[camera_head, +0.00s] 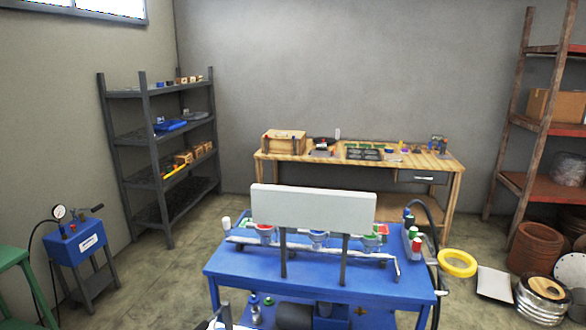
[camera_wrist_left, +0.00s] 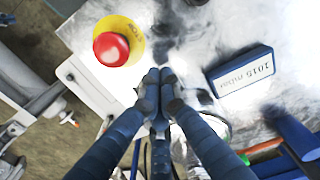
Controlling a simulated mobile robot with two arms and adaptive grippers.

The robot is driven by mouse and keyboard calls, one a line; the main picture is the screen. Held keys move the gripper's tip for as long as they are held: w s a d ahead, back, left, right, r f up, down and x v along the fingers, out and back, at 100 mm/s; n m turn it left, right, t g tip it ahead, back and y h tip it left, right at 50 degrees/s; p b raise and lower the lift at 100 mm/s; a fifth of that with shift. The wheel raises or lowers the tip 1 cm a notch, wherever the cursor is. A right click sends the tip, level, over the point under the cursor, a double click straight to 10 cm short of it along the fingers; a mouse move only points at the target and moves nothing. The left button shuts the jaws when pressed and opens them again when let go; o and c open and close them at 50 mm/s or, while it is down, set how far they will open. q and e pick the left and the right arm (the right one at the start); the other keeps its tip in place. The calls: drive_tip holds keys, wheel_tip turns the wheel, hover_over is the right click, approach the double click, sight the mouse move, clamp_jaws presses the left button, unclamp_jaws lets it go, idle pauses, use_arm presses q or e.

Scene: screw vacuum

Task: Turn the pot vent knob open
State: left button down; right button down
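My left gripper (camera_wrist_left: 159,76) shows in the left wrist view, its two dark grey fingertips pressed together with nothing visible between them. It is over a shiny, pale metallic surface, and I cannot tell how far above it. A red mushroom button on a yellow disc (camera_wrist_left: 111,48) is just left of the fingertips. A blue-framed box with a printed label (camera_wrist_left: 240,70) is to the right. I cannot make out the pot vent knob in either view. Neither gripper is clearly seen in the head view.
A blue bench (camera_head: 310,278) stands in front, with a white panel (camera_head: 312,208) on two posts, small coloured vessels and a pipe. A blue gauge unit (camera_head: 78,246) is at left. A wooden workbench (camera_head: 350,158) is behind. A yellow ring (camera_head: 457,263) lies at right.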

use_arm(q)
drive_tip(key=shift+s+d+r+p, duration=0.1)
drive_tip(key=shift+s+r+p, duration=0.05)
drive_tip(key=shift+r+p, duration=2.3)
drive_tip(key=s+d+r+m+t+h, duration=0.1)
drive_tip(key=s+d+r+m+h, duration=0.15)
drive_tip(key=s+d, duration=0.7)
drive_tip(key=s+a+r+n+t+y, duration=0.1)
drive_tip(key=s+a+r, duration=0.2)
drive_tip(key=s+a, duration=0.5)
drive_tip(key=s+a+r+n+t+y, duration=0.15)
drive_tip(key=s+a, duration=0.25)
drive_tip(key=a, duration=0.7)
wheel_tip(320, 180, down, 34)
drive_tip(key=s+g+b, duration=0.1)
drive_tip(key=s+b, duration=0.1)
drive_tip(key=b, duration=0.7)
drive_tip(key=s+a+f+b, duration=0.1)
drive_tip(key=s+f+b, duration=0.2)
drive_tip(key=s+f, duration=0.5)
drive_tip(key=s+a+f+g+b, duration=0.1)
drive_tip(key=s+f+b, duration=0.1)
drive_tip(key=s+f, duration=0.6)
wheel_tip(320, 180, down, 5)
drive_tip(key=shift+s+a+f+b, duration=0.1)
drive_tip(key=shift+s+a+b, duration=0.3)
